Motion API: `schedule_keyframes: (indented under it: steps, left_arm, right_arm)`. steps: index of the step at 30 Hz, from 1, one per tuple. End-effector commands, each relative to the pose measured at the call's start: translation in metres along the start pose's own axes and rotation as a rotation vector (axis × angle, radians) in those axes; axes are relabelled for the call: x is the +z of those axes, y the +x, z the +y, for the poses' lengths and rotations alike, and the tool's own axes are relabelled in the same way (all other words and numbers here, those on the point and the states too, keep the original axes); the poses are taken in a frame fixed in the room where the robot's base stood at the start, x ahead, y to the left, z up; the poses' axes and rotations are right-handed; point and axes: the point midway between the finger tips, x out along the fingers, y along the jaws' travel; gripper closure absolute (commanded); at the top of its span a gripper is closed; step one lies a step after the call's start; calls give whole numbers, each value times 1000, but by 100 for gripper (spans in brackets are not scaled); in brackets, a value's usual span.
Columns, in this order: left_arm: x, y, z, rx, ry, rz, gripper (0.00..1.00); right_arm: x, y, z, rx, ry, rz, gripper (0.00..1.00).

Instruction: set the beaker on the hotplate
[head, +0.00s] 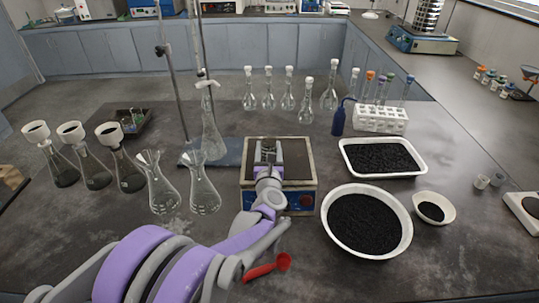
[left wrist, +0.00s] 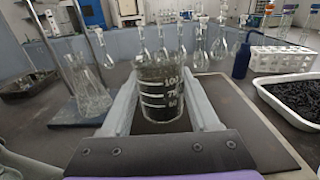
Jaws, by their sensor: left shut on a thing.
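The beaker (left wrist: 162,98) is clear glass with white graduation marks and dark material in it. It is upright between the two grey fingers of my left gripper (head: 267,152), which is shut on it. In the head view my gripper is over the dark top plate of the hotplate (head: 297,160), and the beaker is mostly hidden there. The hotplate has a pale rim and a red knob at its front. The dark plate also shows around the beaker in the left wrist view (left wrist: 240,115). I cannot tell whether the beaker's base touches the plate. My right gripper is not in view.
Glass flasks (head: 204,190) stand left of the hotplate, near a retort stand (head: 176,95). Stoppered volumetric flasks (head: 289,95) stand behind. A white tray (head: 424,169) and round bowl (head: 326,228) of black grains are at right. A red scoop (head: 268,267) lies in front.

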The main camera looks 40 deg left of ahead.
Motion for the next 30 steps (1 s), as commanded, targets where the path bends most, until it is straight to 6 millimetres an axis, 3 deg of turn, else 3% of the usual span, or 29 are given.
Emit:
schedule_keyframes:
  steps: [4,16,17,18,22,30]
  left_arm:
    - [-18,0,0,0,0,0,100]
    - [-23,0,0,0,0,0,100]
    - [-23,0,0,0,0,0,37]
    - [-22,0,0,0,0,0,30]
    - [-22,0,0,0,0,0,9]
    - [-21,0,0,0,0,0,9]
  right_arm:
    - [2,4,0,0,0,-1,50]
    - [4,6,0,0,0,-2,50]
    - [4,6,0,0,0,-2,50]
    - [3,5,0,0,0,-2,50]
    - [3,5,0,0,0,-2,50]
    - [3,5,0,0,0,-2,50]
